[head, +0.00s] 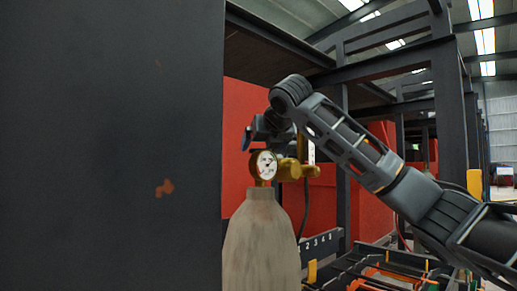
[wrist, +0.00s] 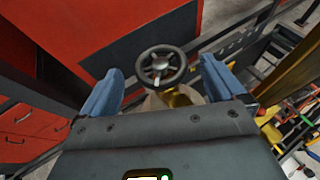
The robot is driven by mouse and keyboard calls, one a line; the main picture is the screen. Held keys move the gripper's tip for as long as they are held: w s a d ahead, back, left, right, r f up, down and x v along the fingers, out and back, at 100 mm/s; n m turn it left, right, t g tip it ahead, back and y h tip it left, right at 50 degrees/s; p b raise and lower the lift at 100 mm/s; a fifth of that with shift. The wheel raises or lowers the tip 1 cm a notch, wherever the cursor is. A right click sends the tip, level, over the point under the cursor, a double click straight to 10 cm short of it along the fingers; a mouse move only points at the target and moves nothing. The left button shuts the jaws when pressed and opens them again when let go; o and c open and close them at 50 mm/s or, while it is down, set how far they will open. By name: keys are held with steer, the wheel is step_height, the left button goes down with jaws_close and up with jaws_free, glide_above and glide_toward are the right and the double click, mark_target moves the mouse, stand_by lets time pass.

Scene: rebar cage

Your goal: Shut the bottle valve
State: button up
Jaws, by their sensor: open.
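The grey gas bottle (head: 261,245) stands upright in the head view, with a brass regulator and a round pressure gauge (head: 266,165) at its top. In the wrist view the bottle valve's dark round handwheel (wrist: 161,66) lies between and a little beyond the two blue fingertips. My gripper (wrist: 162,90) is open and points down toward the handwheel, with a gap on each side. In the head view my gripper (head: 250,138) is above and behind the gauge, partly hidden by my arm. The handwheel cannot be made out there.
A large dark panel (head: 110,145) fills the left of the head view, close to the bottle. A red cabinet (head: 372,205) and dark steel frames (head: 455,110) stand behind. A rack with coloured parts (head: 390,275) lies low at the right.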

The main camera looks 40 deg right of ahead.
steer(key=shift+p+x, duration=0.4)
steer(key=shift+x, duration=1.65)
steer(key=shift+c, duration=0.2)
steer(key=c, duration=0.9)
